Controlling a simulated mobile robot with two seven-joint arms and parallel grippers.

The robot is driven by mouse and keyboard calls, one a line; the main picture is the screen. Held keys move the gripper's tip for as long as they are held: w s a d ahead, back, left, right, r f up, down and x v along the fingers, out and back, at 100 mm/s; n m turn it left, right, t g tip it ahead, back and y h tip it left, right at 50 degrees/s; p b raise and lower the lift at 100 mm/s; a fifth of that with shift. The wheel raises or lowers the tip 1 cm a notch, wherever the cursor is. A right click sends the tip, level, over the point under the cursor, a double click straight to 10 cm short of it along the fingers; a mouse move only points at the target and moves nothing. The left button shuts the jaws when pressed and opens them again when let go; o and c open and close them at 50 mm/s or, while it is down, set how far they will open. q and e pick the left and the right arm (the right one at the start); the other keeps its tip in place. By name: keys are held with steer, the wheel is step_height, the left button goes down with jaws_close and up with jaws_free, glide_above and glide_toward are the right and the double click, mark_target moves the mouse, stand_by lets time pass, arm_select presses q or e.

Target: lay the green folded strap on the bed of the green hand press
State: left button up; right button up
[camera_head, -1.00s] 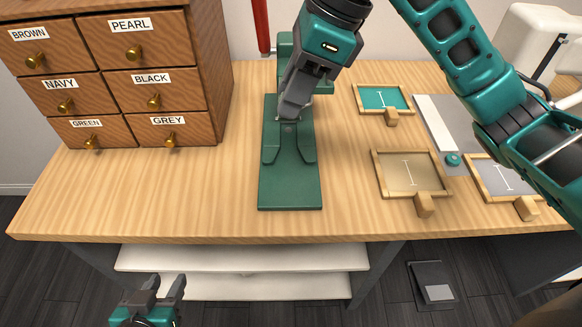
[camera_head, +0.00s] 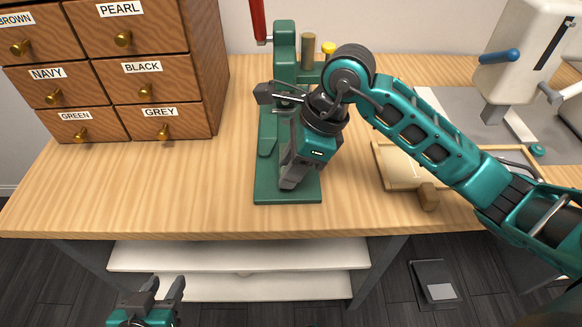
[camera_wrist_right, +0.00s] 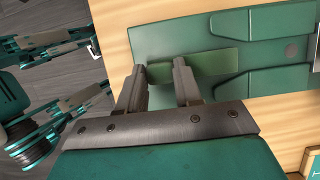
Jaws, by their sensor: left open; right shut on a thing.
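The green hand press (camera_head: 286,38) stands on the table, its flat green bed (camera_head: 263,192) reaching toward the front edge. My right gripper (camera_head: 288,186) points down over the front part of the bed. Whether the strap touches the bed cannot be told. In the head view the strap is hidden by my right gripper. My left gripper (camera_head: 163,285) is open and empty, low in front of the table.
A labelled wooden drawer cabinet (camera_head: 140,75) stands at the left. A wooden-framed tray (camera_head: 397,168) lies to the right, partly behind my right arm. A white machine (camera_head: 520,60) stands at the far right. The tabletop left of the press is clear.

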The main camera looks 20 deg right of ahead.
steer(key=shift+f, duration=0.35)
steer(key=o, duration=1)
steer(key=shift+r, duration=0.3)
steer(key=p+v, duration=0.2)
steer(key=v, duration=0.9)
steer(key=shift+d+r, duration=0.25)
steer(key=shift+r, duration=0.05)
steer(key=shift+s, duration=0.1)
